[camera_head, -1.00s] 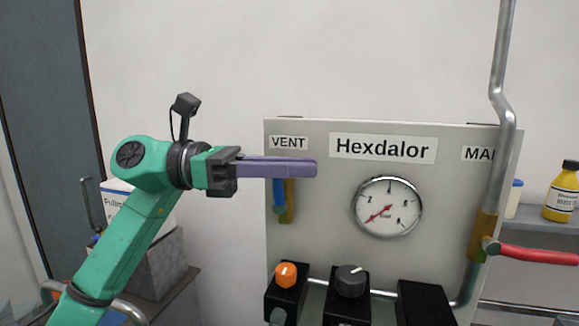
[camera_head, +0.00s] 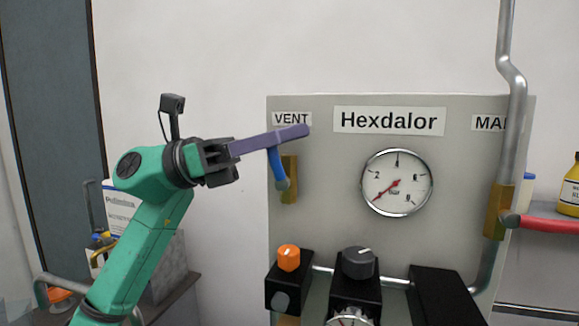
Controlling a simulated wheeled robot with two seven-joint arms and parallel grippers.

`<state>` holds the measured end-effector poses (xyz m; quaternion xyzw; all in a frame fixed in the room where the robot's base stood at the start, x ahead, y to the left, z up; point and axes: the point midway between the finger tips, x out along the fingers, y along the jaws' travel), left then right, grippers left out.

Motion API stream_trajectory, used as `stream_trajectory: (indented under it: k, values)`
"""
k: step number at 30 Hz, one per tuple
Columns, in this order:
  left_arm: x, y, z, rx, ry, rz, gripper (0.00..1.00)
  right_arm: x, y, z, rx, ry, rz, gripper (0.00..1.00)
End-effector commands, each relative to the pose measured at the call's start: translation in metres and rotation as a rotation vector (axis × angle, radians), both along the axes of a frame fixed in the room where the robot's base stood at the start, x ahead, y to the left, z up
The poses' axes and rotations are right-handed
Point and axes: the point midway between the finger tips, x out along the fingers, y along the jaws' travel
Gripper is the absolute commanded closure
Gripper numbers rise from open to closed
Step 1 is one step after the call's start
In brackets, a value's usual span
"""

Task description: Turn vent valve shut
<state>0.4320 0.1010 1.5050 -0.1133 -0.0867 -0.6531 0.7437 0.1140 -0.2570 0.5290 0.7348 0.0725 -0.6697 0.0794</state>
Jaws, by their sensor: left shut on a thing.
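The vent valve sits on the grey panel (camera_head: 330,225) under the "VENT" label (camera_head: 292,119). It has a brass body (camera_head: 289,180) and a blue handle (camera_head: 279,172) that slants up and slightly left from its pivot. My left gripper (camera_head: 296,133) has long purple fingers that lie close together, shut on the upper end of the blue handle. The fingers tilt up to the right and hide the handle's tip. My right gripper is not in view.
A pressure gauge (camera_head: 396,182) is on the panel, its needle pointing lower left. An orange knob (camera_head: 289,257) and a dark knob (camera_head: 359,263) are below. A red-handled lever (camera_head: 550,224) is at right. A steel pipe (camera_head: 515,100) runs up the right side.

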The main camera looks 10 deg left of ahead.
Motion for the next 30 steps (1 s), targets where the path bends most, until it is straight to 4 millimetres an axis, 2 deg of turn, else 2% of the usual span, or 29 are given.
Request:
stream_trajectory:
  k: [1, 3, 9, 15, 21, 30]
  values:
    - [0.0, 0.003, -0.01, -0.048, 0.002, -0.002, 1.0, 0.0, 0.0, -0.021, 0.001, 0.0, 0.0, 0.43]
    - [0.0, 0.007, -0.01, -0.115, 0.007, -0.001, 1.0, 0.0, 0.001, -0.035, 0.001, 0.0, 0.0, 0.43]
    - [0.001, 0.02, -0.009, -0.306, 0.02, -0.002, 1.0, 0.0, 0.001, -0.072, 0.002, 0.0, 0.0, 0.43]
    - [0.001, 0.035, -0.006, -0.46, 0.031, -0.001, 1.0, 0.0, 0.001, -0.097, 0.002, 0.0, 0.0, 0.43]
    - [0.002, 0.047, -0.004, -0.552, 0.036, 0.001, 1.0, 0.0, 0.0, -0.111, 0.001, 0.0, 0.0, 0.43]
    - [0.002, 0.049, 0.0, -0.565, 0.037, 0.005, 1.0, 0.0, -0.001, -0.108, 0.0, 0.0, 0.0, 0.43]
